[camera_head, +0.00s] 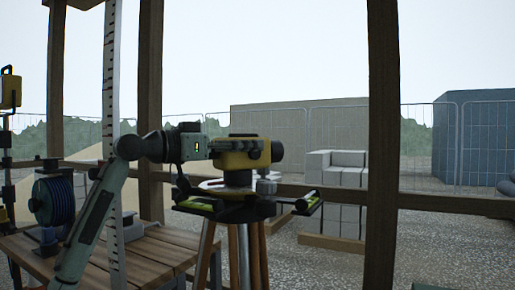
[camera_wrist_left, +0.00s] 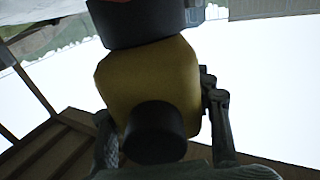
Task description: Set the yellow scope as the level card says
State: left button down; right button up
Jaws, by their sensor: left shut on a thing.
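The yellow scope (camera_head: 238,155), with dark ends and a dark knob, sits on a round base at the top of a wooden-legged tripod (camera_head: 243,250). My left gripper (camera_head: 213,149) reaches it from the left and is shut on it. In the left wrist view the scope's yellow body (camera_wrist_left: 150,75) lies between my left gripper's fingers (camera_wrist_left: 160,118), with a dark round knob facing the camera. Dark arms bearing green bubble vials (camera_head: 205,206) spread below the scope. I cannot make out a level card. My right gripper is not in view.
A white graduated staff (camera_head: 112,90) stands upright at the left, close to my left arm. A blue reel (camera_head: 55,200) is on the wooden table (camera_head: 150,253). Wooden posts (camera_head: 381,130) and a rail frame the opening. Grey blocks (camera_head: 340,190) stand outside.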

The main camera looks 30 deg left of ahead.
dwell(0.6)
pick_arm(q)
jog(key=c, duration=0.6)
grip_release()
jog(key=shift+c, duration=0.2)
jog(key=shift+s+a+f, duration=0.1)
jog(key=shift+s, duration=0.15)
jog(key=v, duration=1.1)
jog(key=shift+a, duration=0.3)
jog(key=shift+s, duration=0.2)
